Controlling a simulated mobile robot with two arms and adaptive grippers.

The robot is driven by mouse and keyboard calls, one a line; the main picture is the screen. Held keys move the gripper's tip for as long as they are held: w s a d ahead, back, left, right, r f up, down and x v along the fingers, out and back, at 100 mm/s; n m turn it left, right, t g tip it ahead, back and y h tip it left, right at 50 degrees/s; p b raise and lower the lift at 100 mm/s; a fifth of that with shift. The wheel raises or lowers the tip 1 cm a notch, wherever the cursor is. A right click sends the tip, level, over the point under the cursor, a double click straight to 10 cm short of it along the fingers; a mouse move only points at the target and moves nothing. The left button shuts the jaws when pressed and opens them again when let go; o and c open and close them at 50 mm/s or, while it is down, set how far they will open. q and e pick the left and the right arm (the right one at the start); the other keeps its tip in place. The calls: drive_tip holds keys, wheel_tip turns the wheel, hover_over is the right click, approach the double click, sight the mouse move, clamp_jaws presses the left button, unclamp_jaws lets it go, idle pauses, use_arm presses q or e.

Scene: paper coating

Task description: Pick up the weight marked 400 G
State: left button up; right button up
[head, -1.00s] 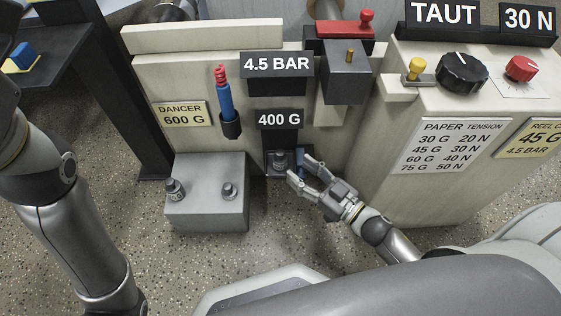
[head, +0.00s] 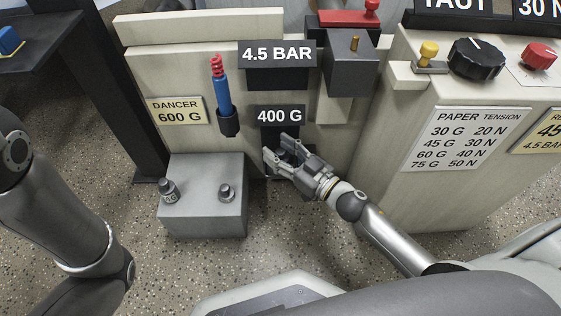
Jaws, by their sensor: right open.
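My right gripper (head: 279,148) is open in front of the dark holder under the 400 G sign (head: 279,116). A small grey weight seen in that holder earlier is now hidden behind the fingers, so I cannot tell whether they touch it.
The grey block (head: 203,222) stands left of my right gripper. Above are the blue and red tool (head: 222,95) in its holder and the 4.5 BAR sign (head: 277,54). The panel with black knob (head: 476,59) is at right. A DANCER 600 G plate (head: 179,111) is at left.

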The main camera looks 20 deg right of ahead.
clamp_jaws()
drive_tip(key=shift+r, duration=0.2)
idle(0.4)
